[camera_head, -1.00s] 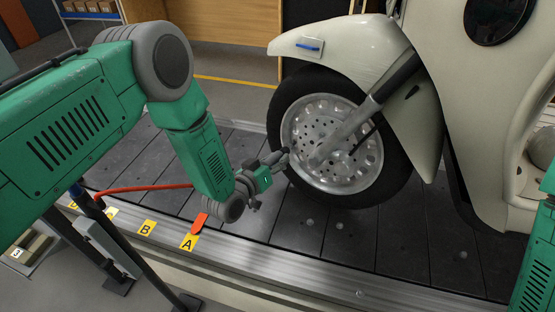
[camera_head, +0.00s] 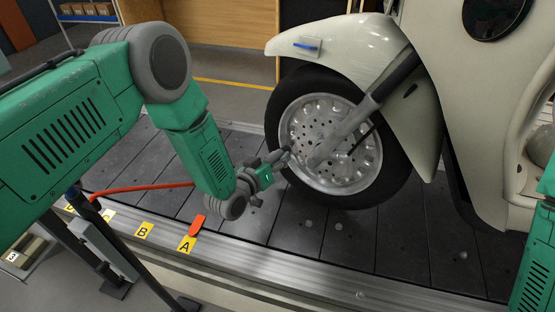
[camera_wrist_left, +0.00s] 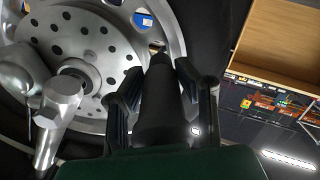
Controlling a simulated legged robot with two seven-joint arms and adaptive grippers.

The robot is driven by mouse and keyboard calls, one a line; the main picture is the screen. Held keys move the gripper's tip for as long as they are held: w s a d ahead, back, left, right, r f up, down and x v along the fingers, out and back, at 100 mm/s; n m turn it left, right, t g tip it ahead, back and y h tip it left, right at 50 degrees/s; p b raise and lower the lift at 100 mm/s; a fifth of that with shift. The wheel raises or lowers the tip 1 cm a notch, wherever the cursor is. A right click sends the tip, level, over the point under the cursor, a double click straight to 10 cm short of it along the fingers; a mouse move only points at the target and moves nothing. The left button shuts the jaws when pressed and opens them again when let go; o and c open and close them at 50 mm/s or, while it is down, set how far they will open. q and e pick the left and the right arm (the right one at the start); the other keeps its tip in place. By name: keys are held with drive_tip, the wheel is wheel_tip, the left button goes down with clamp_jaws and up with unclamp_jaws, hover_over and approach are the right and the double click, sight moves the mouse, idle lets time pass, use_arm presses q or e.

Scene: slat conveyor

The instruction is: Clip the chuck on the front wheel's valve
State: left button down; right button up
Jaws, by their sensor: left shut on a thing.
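The front wheel (camera_head: 305,112) of a cream scooter stands on the slat conveyor, with a silver perforated rim and black tyre. My left gripper (camera_head: 280,158) is at the left lower side of the rim. In the left wrist view its fingers (camera_wrist_left: 152,92) are shut on a dark cylindrical chuck (camera_wrist_left: 158,110), whose tip points at the rim's edge. A small brassy spot, perhaps the valve (camera_wrist_left: 156,46), shows just beyond the tip. Whether the chuck touches it I cannot tell. An orange hose (camera_head: 140,187) runs behind my left forearm. My right gripper is out of view.
The front fork (camera_head: 350,130) crosses the wheel's face, and the cream fender (camera_head: 345,45) overhangs it.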

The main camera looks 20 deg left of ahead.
use_arm(q)
drive_tip(key=shift+w, duration=0.1)
drive_tip(key=c, duration=1.1)
unclamp_jaws()
